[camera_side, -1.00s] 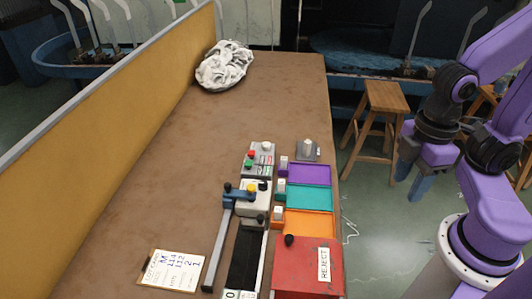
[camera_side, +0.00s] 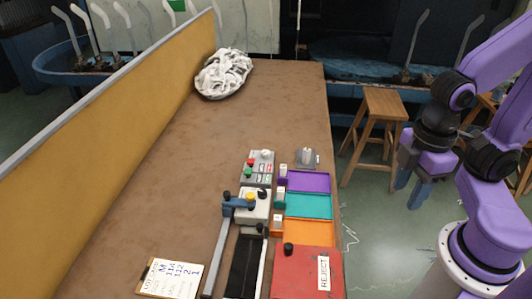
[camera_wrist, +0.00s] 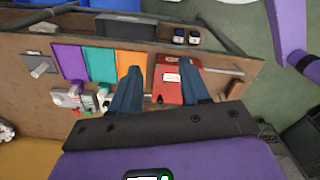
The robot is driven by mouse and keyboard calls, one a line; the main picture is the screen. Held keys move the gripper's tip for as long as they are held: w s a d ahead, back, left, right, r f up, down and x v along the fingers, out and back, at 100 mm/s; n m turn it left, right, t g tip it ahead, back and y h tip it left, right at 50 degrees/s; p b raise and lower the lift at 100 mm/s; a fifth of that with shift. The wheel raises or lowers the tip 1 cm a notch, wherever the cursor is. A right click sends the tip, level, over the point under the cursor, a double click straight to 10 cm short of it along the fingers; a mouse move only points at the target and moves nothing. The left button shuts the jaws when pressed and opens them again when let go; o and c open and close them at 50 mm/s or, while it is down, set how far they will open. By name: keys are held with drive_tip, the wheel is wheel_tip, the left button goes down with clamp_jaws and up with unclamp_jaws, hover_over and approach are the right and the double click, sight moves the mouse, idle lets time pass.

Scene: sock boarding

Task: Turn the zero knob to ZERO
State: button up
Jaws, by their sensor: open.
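My gripper (camera_side: 412,182) hangs off the right of the table in the side view, open and empty, well apart from the devices. In the wrist view its two blue fingers (camera_wrist: 160,92) are spread. A grey control box (camera_side: 258,168) carries red and green buttons and a pale knob (camera_side: 266,154). Below it a pale device (camera_side: 254,208) has a blue lever arm (camera_side: 236,207), a yellow button and black knobs. I cannot tell which knob is the zero knob; no ZERO lettering is legible.
Purple (camera_side: 308,181), teal (camera_side: 309,205) and orange (camera_side: 307,231) trays stand right of the devices, above a red REJECT box (camera_side: 300,272). A written card (camera_side: 172,279) lies at lower left. White cloth (camera_side: 224,74) is heaped at the far end. The table's middle (camera_side: 180,160) is clear.

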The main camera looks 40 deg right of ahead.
drive_tip(key=shift+o, duration=1.2)
drive_tip(key=w+a+r, duration=0.2)
drive_tip(key=w+a, duration=0.4)
drive_tip(key=w, duration=0.6)
drive_tip(key=n, duration=0.3)
hover_over(265, 152)
wheel_tip(265, 152, down, 6)
wheel_tip(265, 152, down, 17)
drive_tip(key=shift+f, duration=0.1)
